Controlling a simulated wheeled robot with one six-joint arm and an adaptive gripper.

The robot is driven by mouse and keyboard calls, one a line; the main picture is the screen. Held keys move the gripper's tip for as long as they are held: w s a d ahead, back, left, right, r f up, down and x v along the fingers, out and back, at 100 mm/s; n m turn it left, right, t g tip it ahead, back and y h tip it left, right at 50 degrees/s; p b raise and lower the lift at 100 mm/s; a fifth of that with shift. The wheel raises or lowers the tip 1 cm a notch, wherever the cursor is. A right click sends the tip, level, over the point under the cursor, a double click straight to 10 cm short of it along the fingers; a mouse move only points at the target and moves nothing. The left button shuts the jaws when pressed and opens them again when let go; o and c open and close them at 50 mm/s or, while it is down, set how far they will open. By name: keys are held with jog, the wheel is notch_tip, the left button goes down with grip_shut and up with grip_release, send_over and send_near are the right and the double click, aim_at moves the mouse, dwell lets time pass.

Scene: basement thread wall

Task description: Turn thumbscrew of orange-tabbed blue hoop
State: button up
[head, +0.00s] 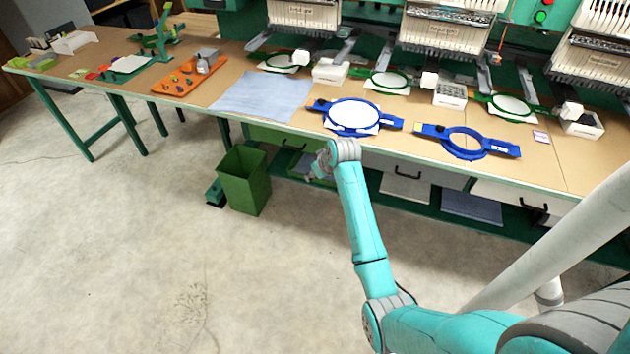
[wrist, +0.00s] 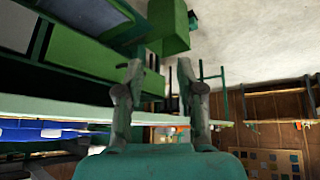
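Two blue hoops lie on the long table in the head view. The left blue hoop (head: 379,119) holds white fabric; the right blue hoop (head: 487,147) is empty in its ring. A small yellow-orange patch shows at the right hoop's left end; the left hoop's tab colour is too small to tell surely. The thumbscrews cannot be made out. My gripper (head: 315,171) is in front of the table edge, below and left of the left hoop, touching neither hoop. In the wrist view my gripper (wrist: 159,68) has its fingers apart with nothing between them.
Embroidery machines with green hoops (head: 391,80) line the back of the table (head: 200,110). A blue-grey cloth (head: 262,96) and an orange tray (head: 187,82) lie left. A green bin (head: 243,180) stands below. The floor in front is clear.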

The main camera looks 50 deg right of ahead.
jog(key=shift+s+a+f, duration=0.35)
jog(key=shift+a+f, duration=0.15)
jog(key=shift+a, duration=0.15)
jog(key=s+a+f+t, duration=0.2)
jog(key=s+a+f, duration=0.6)
jog(key=a, duration=0.4)
jog(key=s+a+f+t+h, duration=0.1)
jog(key=s+a+t, duration=0.1)
jog(key=s+a, duration=0.9)
jog(key=s+a+r+t, duration=0.1)
jog(key=s+a+r, duration=0.25)
jog(key=s, duration=0.35)
jog(key=s+a+r+t, duration=0.1)
jog(key=s+a+r, duration=0.25)
jog(key=s, duration=0.45)
jog(key=s+a+r+n+t+y, duration=0.1)
jog(key=s+a+r+t+y, duration=0.1)
jog(key=s+r, duration=0.8)
notch_tip(320, 180, up, 3)
jog(key=shift+r+n, duration=0.2)
jog(key=shift+n, duration=0.2)
jog(key=shift+a, duration=0.1)
